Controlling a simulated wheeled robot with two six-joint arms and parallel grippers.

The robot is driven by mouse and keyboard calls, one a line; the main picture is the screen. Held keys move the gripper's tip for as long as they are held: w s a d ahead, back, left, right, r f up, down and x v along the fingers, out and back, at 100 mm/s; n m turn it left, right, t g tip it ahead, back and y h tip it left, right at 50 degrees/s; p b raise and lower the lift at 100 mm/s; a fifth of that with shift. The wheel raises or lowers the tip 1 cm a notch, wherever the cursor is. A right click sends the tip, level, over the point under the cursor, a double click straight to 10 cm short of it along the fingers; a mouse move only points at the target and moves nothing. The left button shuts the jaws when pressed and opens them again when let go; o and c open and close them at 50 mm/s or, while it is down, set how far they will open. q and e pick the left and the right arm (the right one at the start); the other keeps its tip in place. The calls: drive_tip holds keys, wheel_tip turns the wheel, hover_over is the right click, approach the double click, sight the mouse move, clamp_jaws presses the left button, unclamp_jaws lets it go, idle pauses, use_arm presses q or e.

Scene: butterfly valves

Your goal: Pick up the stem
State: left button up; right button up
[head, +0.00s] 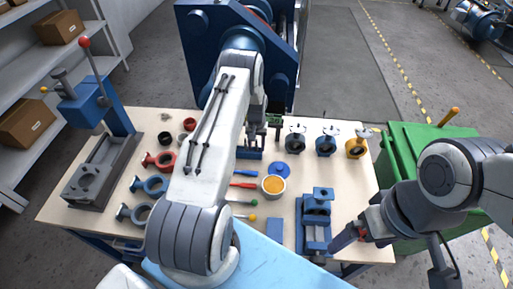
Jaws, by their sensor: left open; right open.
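I cannot make out a stem with certainty; it may be hidden behind my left arm or among the small parts on the wooden workbench (325,181). My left gripper (256,122) is open at the back of the bench, beyond the middle. It is partly hidden by its own wrist, above or close to a small blue rack (250,154); I cannot tell whether they touch. My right gripper (346,239) is open beside the blue vise (317,213), near the right front corner of the bench.
Blue, dark and yellow (356,147) valves stand at the back right. Red (162,161) and blue valve bodies lie at left, near an arbor press (96,170). A cup with orange contents (273,186) and screwdrivers lie mid-bench. A green cabinet (415,150) stands right; a blue machine is behind.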

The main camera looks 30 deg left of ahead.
use_arm(q)
drive_tip(key=shift+c, duration=0.3)
clamp_jaws()
drive_tip(key=shift+r, duration=0.2)
